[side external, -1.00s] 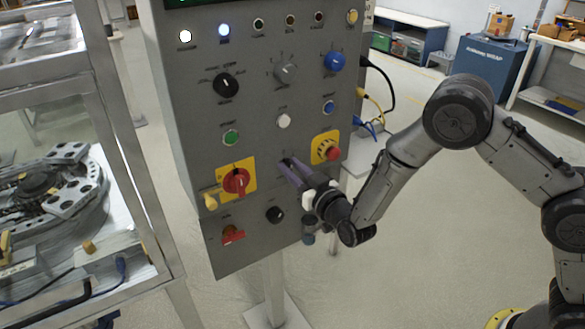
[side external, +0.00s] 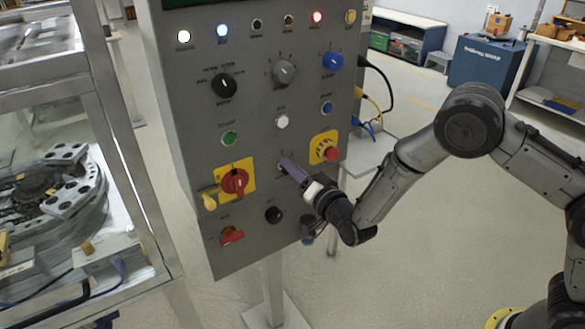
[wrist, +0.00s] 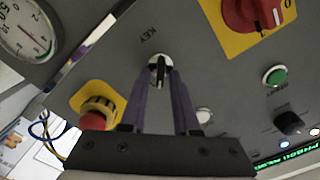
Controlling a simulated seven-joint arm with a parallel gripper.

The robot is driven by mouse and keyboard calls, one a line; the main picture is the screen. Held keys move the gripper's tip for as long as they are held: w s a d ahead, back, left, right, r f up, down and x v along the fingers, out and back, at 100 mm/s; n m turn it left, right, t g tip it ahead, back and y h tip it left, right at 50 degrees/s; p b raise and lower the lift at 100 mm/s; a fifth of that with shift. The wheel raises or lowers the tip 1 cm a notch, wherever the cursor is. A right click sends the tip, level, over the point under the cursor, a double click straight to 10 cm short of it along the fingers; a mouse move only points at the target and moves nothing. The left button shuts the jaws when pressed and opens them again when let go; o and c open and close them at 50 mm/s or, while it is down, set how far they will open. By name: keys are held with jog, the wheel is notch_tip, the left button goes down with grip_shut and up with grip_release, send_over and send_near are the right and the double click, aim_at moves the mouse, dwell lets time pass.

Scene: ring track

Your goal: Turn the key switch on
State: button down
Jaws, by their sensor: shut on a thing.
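The key switch (wrist: 160,66) has a small dark key in a pale round collar, under the label "KEY" on the grey control panel (side external: 250,120). My gripper (side external: 286,165) reaches it from the lower right in the side external view, where its fingertips hide the key. In the wrist view my gripper (wrist: 161,80) has its two purple fingers on either side of the key, tips close together and shut on it.
A red emergency stop (side external: 331,154) on a yellow plate is close to the right of my fingers. A red rotary switch (side external: 235,182) is to the left, and a black knob (side external: 273,214) is below. A red lamp (side external: 317,16) glows in the top row.

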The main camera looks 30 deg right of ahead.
jog(key=shift+f+m, duration=0.1)
jog(key=shift+m, duration=1.5)
jog(key=c, duration=0.9)
grip_release()
jog(key=shift+c, duration=0.2)
jog(key=shift+s, duration=0.15)
jog(key=s, duration=1.3)
jog(key=shift+s, duration=0.3)
jog(key=shift+d, duration=0.15)
